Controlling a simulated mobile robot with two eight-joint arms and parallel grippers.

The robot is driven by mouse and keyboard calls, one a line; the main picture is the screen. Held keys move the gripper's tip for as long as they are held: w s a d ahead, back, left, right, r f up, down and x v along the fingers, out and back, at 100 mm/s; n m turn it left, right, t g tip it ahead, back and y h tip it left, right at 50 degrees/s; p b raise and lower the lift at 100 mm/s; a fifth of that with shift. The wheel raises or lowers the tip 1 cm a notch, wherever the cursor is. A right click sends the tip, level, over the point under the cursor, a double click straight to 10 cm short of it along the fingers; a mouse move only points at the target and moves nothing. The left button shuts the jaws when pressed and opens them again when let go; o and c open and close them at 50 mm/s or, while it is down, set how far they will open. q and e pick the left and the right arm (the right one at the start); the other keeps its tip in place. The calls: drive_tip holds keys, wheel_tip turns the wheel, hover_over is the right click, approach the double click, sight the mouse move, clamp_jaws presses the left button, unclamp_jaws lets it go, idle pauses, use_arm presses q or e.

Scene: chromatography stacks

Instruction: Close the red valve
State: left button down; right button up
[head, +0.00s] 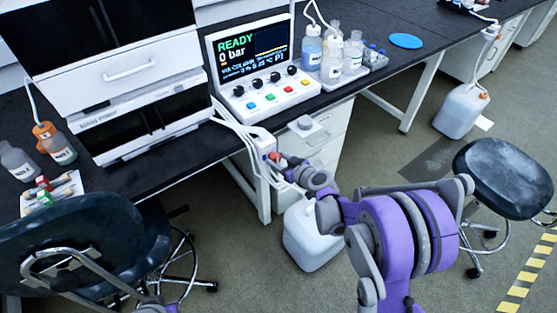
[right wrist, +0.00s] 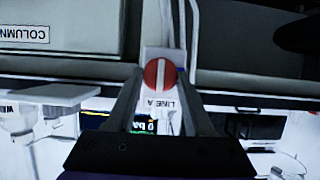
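The red valve (right wrist: 159,73) is a round red knob with a white stripe, upright in the right wrist view and running along the line of the tubes. It is beside a "LINE A" label (right wrist: 161,105). In the head view the red valve (head: 273,156) is small, at the table's front edge below the control box. My right gripper (right wrist: 160,82) has its fingers apart, one on each side of the knob; I cannot tell whether they touch it. In the head view my right gripper (head: 284,163) is at the valve.
The control box (head: 262,65) shows READY and 0 bar. White tubes (head: 234,122) run down near the valve. A white jug (head: 312,240) stands on the floor below. Stools stand left (head: 80,240) and right (head: 505,178). Bottles (head: 333,60) stand in a tray behind.

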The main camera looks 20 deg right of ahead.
clamp_jaws()
drive_tip(key=shift+d+m+g+y, duration=0.25)
drive_tip(key=shift+m+y, duration=0.55)
drive_tip(key=shift+m, duration=0.4)
drive_tip(key=shift+w+f+m+y, duration=0.1)
drive_tip(key=shift+f+m+y, duration=0.1)
drive_tip(key=shift+m+y, duration=0.85)
drive_tip(key=m+y+b, duration=0.1)
drive_tip(key=m, duration=0.1)
drive_tip(key=m+y+b, duration=0.1)
drive_tip(key=m, duration=0.1)
drive_tip(key=shift+d+f, duration=0.2)
drive_tip(key=m+y+b, duration=0.1)
drive_tip(key=m, duration=0.1)
drive_tip(key=m+t+y+b, duration=0.1)
drive_tip(key=m, duration=0.2)
drive_tip(key=shift+f+b, duration=0.15)
drive_tip(key=shift+b, duration=0.15)
